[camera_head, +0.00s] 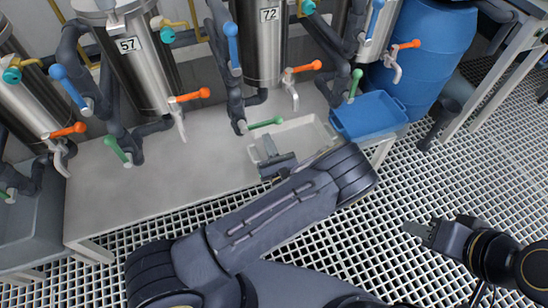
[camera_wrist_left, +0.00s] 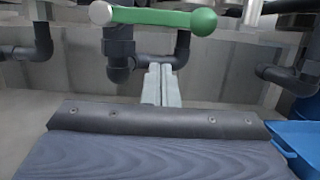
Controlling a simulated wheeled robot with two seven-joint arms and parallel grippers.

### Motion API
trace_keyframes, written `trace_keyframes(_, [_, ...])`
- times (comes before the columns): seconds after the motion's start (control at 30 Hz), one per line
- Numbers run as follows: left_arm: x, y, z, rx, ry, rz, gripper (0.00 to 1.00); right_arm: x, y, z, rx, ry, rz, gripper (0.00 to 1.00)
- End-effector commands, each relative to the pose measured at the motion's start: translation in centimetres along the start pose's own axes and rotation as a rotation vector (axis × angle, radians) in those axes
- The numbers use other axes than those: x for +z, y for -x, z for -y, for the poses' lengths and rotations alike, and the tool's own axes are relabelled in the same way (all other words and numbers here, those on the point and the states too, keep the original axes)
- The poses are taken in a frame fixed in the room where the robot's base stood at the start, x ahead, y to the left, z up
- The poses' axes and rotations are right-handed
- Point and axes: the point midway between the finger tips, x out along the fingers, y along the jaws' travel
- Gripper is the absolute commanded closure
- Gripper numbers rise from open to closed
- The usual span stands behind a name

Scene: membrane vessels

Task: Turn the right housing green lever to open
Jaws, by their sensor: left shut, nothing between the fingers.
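Housing 72 (camera_head: 258,45) is a steel cylinder at the top centre of the head view. Its green lever (camera_head: 266,123) sits low on a dark pipe and points right. In the left wrist view a green lever (camera_wrist_left: 160,20) lies across the top, with its round end at the right. My left gripper (camera_head: 268,146) is shut and empty, just in front of and below that lever. Its fingers (camera_wrist_left: 161,85) stand together under the lever, and I see no clear contact. My right gripper (camera_head: 416,231) is over the grating at the right, away from the vessels.
Housing 57 (camera_head: 130,60) stands to the left, with its own green lever (camera_head: 117,150). Orange and blue levers stick out nearby. A white tray (camera_head: 313,122) and a blue tray (camera_head: 370,116) sit on the bench (camera_head: 160,200). A blue barrel (camera_head: 425,50) stands behind at right.

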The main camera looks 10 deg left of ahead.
Motion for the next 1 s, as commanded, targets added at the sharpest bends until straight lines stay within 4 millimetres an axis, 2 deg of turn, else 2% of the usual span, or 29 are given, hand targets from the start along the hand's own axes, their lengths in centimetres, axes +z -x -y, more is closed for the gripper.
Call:
trace_keyframes(0.03, [1.0, -0.1, 0.1, -0.001, 0.005, 0.001, 1.00, 0.0, 0.1, 0.0, 0.000, 0.000, 0.000, 0.64])
trace_keyframes(0.1, [1.8, -0.3, 0.1, -0.002, 0.004, 0.000, 1.00, 0.0, 0.0, 0.0, 0.000, 0.000, 0.000, 0.64])
trace_keyframes(0.27, [2.8, -0.6, 0.1, -0.001, 0.002, 0.000, 1.00, 0.0, 0.0, 0.0, 0.000, 0.000, 0.000, 0.64])
trace_keyframes(1.0, [3.4, -0.6, 0.3, 0.012, 0.057, 0.000, 1.00, 0.0, 0.1, 0.0, 0.000, 0.000, 0.000, 0.64])
